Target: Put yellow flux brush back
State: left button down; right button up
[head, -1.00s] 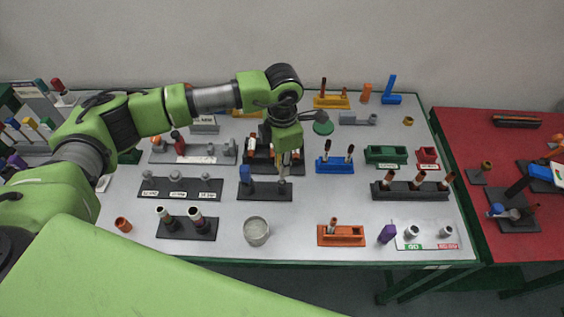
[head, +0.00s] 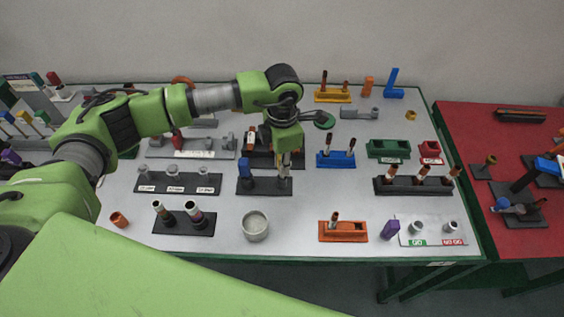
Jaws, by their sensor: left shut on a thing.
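My left gripper (head: 284,170) points down near the middle of the table, over the right part of a small black stand (head: 262,190). It is shut on a thin, pale, upright thing, mostly hidden by the fingers; I cannot tell for sure that it is the yellow flux brush. I cannot tell whether its lower end touches the stand. A yellow holder (head: 332,98) stands at the back of the table with two dark-topped, brush-like sticks upright in it. My right gripper is not in view.
A blue holder (head: 336,161) with two upright sticks stands right of my gripper. A black rack (head: 262,160) is close behind it. A blue upright piece (head: 244,172) is just left. A grey cup (head: 256,226) and an orange holder (head: 343,232) stand in front.

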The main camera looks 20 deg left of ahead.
pick_arm(q)
jog(key=shift+f+b, duration=0.45)
jog(key=shift+f, duration=0.15)
jog(key=c, duration=1.9)
grip_release()
jog(key=shift+r, duration=0.2)
notch_tip(320, 180, up, 12)
jog(key=shift+f, duration=0.1)
